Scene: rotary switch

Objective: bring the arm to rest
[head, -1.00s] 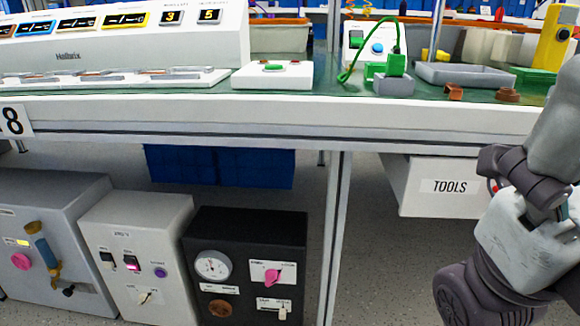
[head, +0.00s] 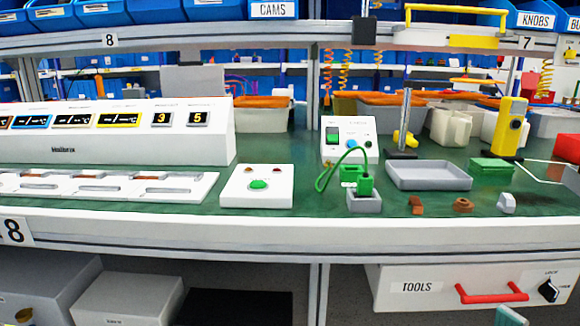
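A black rotary switch (head: 549,290) sits on the right of the white TOOLS drawer front (head: 440,272), beside a printed label whose upper word looks like LOCK. The red drawer handle (head: 492,294) is to the left of the switch. The drawer front hangs under the workbench edge. Nothing touches the switch in this view.
The green-topped workbench (head: 320,203) holds a white button box (head: 258,186), a grey tray (head: 428,177), a yellow device (head: 509,127) and a long white display panel (head: 110,134). Blue bins line the shelf above. Boxes (head: 122,300) stand below at left.

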